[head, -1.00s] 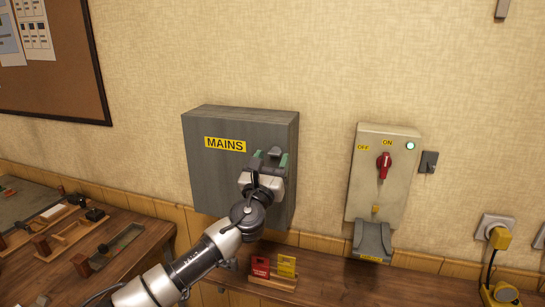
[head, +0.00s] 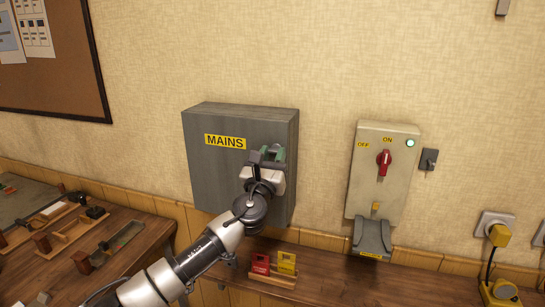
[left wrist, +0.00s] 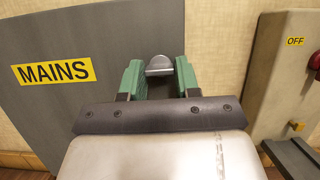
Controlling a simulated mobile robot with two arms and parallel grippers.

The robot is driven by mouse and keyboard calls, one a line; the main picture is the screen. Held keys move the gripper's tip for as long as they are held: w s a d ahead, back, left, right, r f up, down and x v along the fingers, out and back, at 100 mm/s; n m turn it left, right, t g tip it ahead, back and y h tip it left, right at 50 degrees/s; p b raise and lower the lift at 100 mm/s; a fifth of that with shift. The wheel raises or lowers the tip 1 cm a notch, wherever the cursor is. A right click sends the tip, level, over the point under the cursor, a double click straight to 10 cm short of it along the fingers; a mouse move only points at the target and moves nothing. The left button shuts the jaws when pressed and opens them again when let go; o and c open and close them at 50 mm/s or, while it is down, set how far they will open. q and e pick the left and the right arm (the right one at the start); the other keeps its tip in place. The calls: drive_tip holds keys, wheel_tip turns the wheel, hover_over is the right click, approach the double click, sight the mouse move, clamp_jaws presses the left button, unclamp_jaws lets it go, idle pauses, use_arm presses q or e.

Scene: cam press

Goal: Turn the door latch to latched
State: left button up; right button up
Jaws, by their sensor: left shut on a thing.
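The grey box labelled MAINS (head: 215,175) hangs on the wall with its door closed as far as I can see. The door latch (left wrist: 159,66) is a small grey rounded piece at the box's right side. My left gripper (head: 267,156) is at the latch, with its green fingers on either side of it and shut on it. In the left wrist view the gripper (left wrist: 160,78) shows the latch between the fingertips. In the head view the gripper mostly hides the latch, and I cannot tell its turn angle. My right gripper is not in view.
To the right, a beige switch box (head: 365,190) with a red handle (head: 384,160) is on the wall. Below, a small wooden rack (head: 272,278) holds red and yellow tags on a bench. A workbench (head: 140,255) with wooden pieces stands at left. The wall between the boxes is clear.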

use_arm(q)
drive_tip(key=shift+n, duration=0.3)
drive_tip(key=n+y, duration=0.1)
drive_tip(key=n, duration=0.1)
drive_tip(key=n+y+b, duration=0.1)
drive_tip(key=n+y, duration=0.1)
drive_tip(key=n, duration=0.1)
drive_tip(key=shift+d+f+n+b, duration=0.1)
drive_tip(key=shift+d+n+b, duration=0.05)
drive_tip(key=shift+n+b, duration=0.15)
drive_tip(key=n+y, duration=0.2)
drive_tip(key=n, duration=0.1)
drive_tip(key=shift+s+n+b, duration=0.1)
drive_tip(key=shift+n+b, duration=0.2)
drive_tip(key=shift+n, duration=0.1)
drive_tip(key=n+y, duration=0.1)
drive_tip(key=n, duration=0.1)
drive_tip(key=n+g, duration=0.1)
drive_tip(key=n, duration=0.2)
drive_tip(key=n+y, duration=0.1)
drive_tip(key=n, duration=0.1)
drive_tip(key=shift+d+r+g+y, duration=0.15)
drive_tip(key=shift+r+g+y, duration=0.15)
drive_tip(key=shift+g, duration=0.1)
drive_tip(key=shift+r+n+g+p, duration=0.1)
drive_tip(key=shift+n+g+p, duration=0.45)
drive_tip(key=shift+n, duration=1.45)
